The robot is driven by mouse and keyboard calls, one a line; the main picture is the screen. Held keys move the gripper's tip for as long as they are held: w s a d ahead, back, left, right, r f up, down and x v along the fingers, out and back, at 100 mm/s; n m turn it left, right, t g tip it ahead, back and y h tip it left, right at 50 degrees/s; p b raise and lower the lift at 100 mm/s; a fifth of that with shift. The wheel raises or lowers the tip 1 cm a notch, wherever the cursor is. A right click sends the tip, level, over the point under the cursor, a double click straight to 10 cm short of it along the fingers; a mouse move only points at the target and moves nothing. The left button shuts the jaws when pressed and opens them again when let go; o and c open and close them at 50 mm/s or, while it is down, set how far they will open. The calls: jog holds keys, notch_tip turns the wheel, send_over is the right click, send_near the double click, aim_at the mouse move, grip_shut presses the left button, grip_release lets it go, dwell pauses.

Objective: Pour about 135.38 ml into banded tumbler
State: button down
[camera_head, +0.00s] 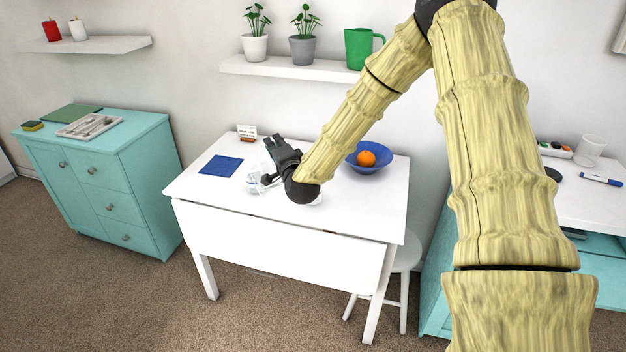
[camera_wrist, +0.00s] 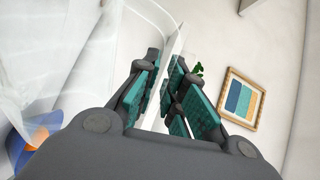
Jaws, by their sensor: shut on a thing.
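My gripper (camera_head: 280,155) is over the white table, tilted, its dark fingers toward the back left. In the wrist view its teal-padded fingers (camera_wrist: 165,64) are close together. A clear glass vessel (camera_wrist: 75,50) fills the left of that view, beside the fingers. My gripper is shut on a clear vessel, but the gripped part is hard to make out. In the head view clear glass (camera_head: 254,183) shows just below and left of the gripper. I cannot tell there whether it is one vessel or two. No band is readable, so I cannot pick out the banded tumbler. The liquid level is not readable.
A blue mat (camera_head: 221,166) lies at the left, and a small card (camera_head: 246,131) stands at the back. The table's front left (camera_head: 205,195) is clear.

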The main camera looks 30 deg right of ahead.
aim_at(260, 157)
jog(key=shift+d+r+m, duration=0.3)
jog(key=shift+d+r, duration=0.05)
jog(key=shift+d, duration=0.15)
dwell(1.1)
jog(key=shift+w+a+f+n, duration=0.1)
jog(key=shift+a+f+n, duration=0.25)
jog(key=shift+a, duration=0.35)
jog(key=shift+w+a+f+n, duration=0.1)
jog(key=shift+a+f+n, duration=0.25)
jog(key=shift+a, duration=0.3)
jog(key=shift+a+f+n+b, duration=0.5)
jog(key=shift+f+b, duration=0.1)
jog(key=shift+f, duration=0.05)
jog(key=shift+w+a+f+n+b, duration=0.25)
jog(key=shift+a+f+n+b, duration=0.45)
jog(key=shift+a+f+n, duration=0.3)
jog(key=shift+d, duration=0.1)
jog(key=shift+f, duration=0.1)
